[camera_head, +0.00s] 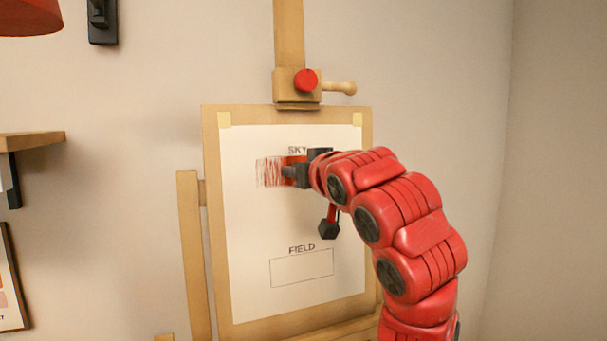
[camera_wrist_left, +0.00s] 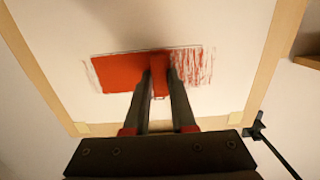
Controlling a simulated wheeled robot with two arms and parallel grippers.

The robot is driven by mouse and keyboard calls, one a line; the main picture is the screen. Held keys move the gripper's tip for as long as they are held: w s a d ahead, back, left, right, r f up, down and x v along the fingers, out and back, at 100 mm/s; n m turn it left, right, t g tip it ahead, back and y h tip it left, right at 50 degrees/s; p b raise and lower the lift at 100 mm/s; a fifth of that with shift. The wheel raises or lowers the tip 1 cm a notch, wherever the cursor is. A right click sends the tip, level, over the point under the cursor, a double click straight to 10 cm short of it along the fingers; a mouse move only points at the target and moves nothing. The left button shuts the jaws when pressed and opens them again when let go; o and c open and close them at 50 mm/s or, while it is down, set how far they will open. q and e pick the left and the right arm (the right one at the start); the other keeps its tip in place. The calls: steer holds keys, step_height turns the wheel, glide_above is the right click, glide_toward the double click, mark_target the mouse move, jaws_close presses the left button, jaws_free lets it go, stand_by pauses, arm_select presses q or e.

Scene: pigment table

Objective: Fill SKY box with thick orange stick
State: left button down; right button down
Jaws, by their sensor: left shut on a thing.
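The SKY box (camera_head: 272,173) is near the top of the white sheet (camera_head: 245,240). Its left part carries loose, streaky orange-red strokes with pale gaps, and solid colour shows by my gripper. In the left wrist view the picture is turned over: the box (camera_wrist_left: 120,72) is solid orange-red on the left and streaky on the right, with a few strokes over the side edges. My left gripper (camera_head: 289,172) is at the box, shut on the orange stick (camera_wrist_left: 160,88), which shows between the fingers (camera_wrist_left: 160,72). Whether its tip touches the paper is unclear. My right gripper is out of view.
The sheet is taped to a wooden board (camera_head: 212,150) on an easel (camera_head: 193,260). The empty FIELD box (camera_head: 301,267) is below. A clamp with a red knob (camera_head: 306,80) sits above the board. A shelf (camera_head: 30,143) is at the left wall.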

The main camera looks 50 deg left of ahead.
arm_select(q)
steer(key=shift+s+a+b, duration=0.2)
steer(key=shift+s+b, duration=0.05)
steer(key=shift+s, duration=0.4)
steer(key=shift+s+a+b, duration=0.2)
steer(key=shift+s+b, duration=0.05)
steer(key=shift+s, duration=0.4)
steer(key=shift+s+a+f+b, duration=0.1)
steer(key=shift+s+a+b, duration=0.1)
steer(key=shift+s+b, duration=0.4)
steer(key=shift+s+a, duration=0.15)
steer(key=shift+s, duration=0.55)
steer(key=shift+r, duration=0.2)
steer(key=p, duration=0.7)
glide_toward(265, 171)
steer(key=shift+s, duration=0.1)
